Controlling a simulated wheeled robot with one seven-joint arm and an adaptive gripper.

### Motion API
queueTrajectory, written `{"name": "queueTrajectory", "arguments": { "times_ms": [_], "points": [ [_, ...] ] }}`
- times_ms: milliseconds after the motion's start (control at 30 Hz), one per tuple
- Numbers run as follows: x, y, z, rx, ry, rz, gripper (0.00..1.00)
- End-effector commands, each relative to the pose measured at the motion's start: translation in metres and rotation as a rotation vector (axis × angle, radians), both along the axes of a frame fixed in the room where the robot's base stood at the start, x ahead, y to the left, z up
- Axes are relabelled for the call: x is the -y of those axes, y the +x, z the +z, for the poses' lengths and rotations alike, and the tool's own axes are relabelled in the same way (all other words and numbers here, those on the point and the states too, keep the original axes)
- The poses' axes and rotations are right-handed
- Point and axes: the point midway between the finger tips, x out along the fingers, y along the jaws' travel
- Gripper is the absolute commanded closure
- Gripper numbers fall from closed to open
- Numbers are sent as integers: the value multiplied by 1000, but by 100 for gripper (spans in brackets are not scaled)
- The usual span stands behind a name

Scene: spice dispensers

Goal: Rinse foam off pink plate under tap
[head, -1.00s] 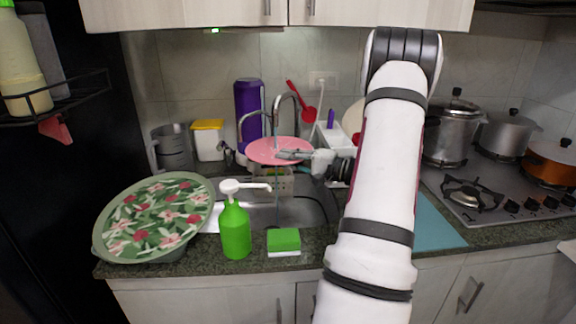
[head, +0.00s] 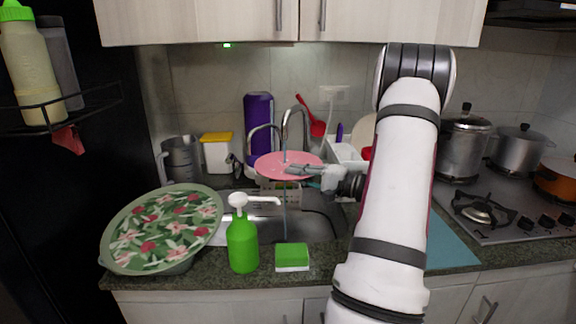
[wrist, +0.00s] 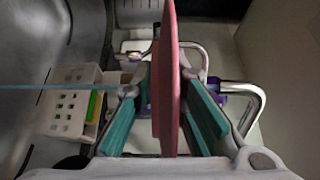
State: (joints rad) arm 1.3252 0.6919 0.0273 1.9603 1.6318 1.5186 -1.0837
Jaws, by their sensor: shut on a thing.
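My gripper (head: 303,170) is shut on the right side of a pink plate (head: 272,163) and holds it over the sink (head: 316,228), close to the tap. In the wrist view the plate (wrist: 168,60) stands edge-on between the teal-padded fingers of my gripper (wrist: 167,95). The curved metal tap (head: 302,112) rises behind the plate. A thin blue stream of water (head: 285,215) runs down to the sink; it also shows in the wrist view (wrist: 55,87). I cannot tell whether it touches the plate. No foam is clearly visible on the plate's visible surface.
A green soap bottle (head: 242,245) and a green-and-white sponge (head: 292,257) stand on the front counter. A large floral tray (head: 118,258) lies left. A purple bottle (head: 259,110) and a white dish rack (head: 345,153) stand behind. The stove (head: 520,205) is at right.

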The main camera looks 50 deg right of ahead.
Motion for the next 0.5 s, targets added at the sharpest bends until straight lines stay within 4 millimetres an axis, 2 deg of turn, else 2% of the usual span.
{"name": "queueTrajectory", "arguments": {
  "times_ms": [500],
  "points": [
    [-21,-31,1,0,0,-2,100]
  ]
}}
